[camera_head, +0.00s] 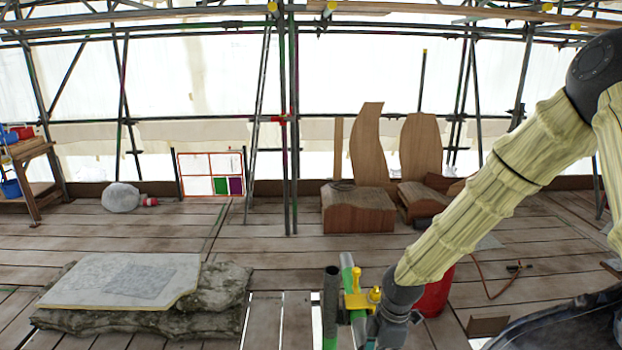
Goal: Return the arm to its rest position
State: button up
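My arm (490,200), in a pale yellow ribbed sleeve, reaches from the upper right down to the bottom middle. Its dark wrist (398,300) is at the lower edge, just right of a yellow fitting (358,300) and a short upright pipe (331,300). I cannot tell whether the wrist touches the fitting. My gripper's fingers do not show; the picture's lower edge cuts the arm off below the wrist. Whether anything is held is hidden.
A red container (436,294) is partly behind the forearm. Stone slabs with a sheet (122,280) lie at lower left. Wooden blocks (357,209) with tall shaped boards stand behind. Scaffold poles (289,130) rise mid-picture. A workbench (33,170) is at far left.

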jog(key=s+a+f+m+y+b, duration=0.15)
jog(key=s+f+m, duration=0.5)
jog(key=f, duration=0.75)
jog(key=s+d+f+m+h+b, duration=0.1)
jog(key=s+d+f+m, duration=0.3)
jog(key=s+f, duration=0.5)
jog(key=s+d+f+m+h+b, duration=0.2)
jog(key=s+d+f+m+b, duration=0.2)
jog(key=s+f+m, duration=0.4)
jog(key=s, duration=0.6)
jog(key=shift+s+d+f+t+b, duration=0.25)
jog(key=shift+f+t+b, duration=0.1)
jog(key=shift+f+t, duration=0.05)
